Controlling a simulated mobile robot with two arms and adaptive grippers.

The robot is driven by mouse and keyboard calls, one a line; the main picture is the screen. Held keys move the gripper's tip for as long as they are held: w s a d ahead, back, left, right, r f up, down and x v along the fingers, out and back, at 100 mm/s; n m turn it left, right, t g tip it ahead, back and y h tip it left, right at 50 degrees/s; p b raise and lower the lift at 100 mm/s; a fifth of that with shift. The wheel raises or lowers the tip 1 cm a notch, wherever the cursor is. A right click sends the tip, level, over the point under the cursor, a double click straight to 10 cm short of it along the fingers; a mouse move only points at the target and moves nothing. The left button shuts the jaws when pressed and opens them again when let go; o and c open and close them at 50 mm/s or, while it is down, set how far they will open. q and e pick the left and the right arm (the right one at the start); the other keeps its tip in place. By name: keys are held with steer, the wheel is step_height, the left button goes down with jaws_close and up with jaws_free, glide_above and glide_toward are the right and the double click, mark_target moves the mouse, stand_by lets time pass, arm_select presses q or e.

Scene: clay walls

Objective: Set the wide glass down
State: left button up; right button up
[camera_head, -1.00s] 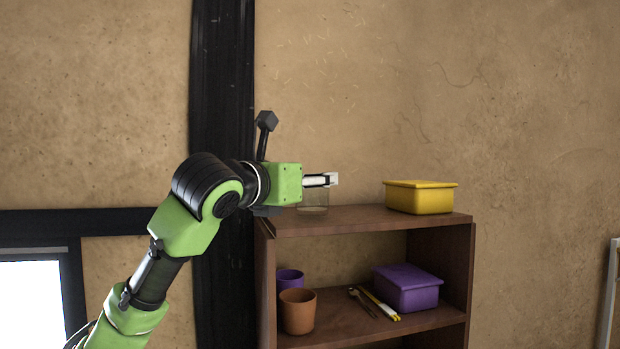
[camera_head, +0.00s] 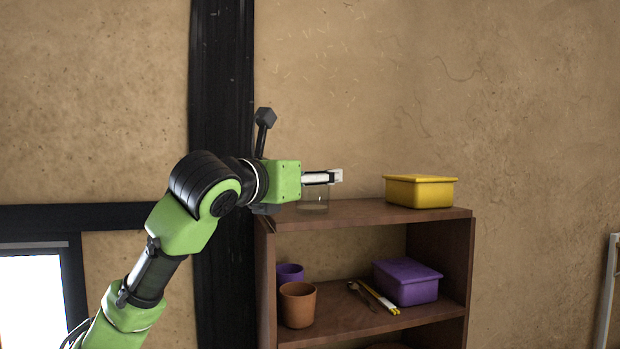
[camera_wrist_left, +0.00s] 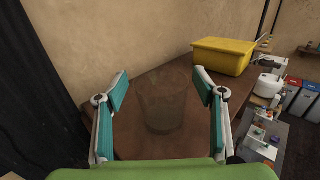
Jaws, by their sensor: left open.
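The wide glass (camera_head: 313,201) is clear and stands upright on the top board of the brown shelf (camera_head: 365,214), near its left end. In the left wrist view the glass (camera_wrist_left: 163,108) shows faintly between the two fingers, with a gap on each side. My left gripper (camera_head: 333,177) is at the upper part of the glass and partly covers it. The same gripper (camera_wrist_left: 160,90) is open in the left wrist view, its teal pads apart around the glass. My right gripper is not in view.
A yellow box (camera_head: 420,191) stands to the right on the top board. The lower board holds a purple box (camera_head: 407,283), a terracotta cup (camera_head: 297,305), a purple cup (camera_head: 290,273) and thin utensils (camera_head: 378,298). The top board between glass and yellow box is clear.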

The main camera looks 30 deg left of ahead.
arm_select(q)
steer(key=s+d+b, duration=0.1)
steer(key=s+b, duration=0.3)
steer(key=s, duration=0.7)
steer(key=shift+s, duration=0.35)
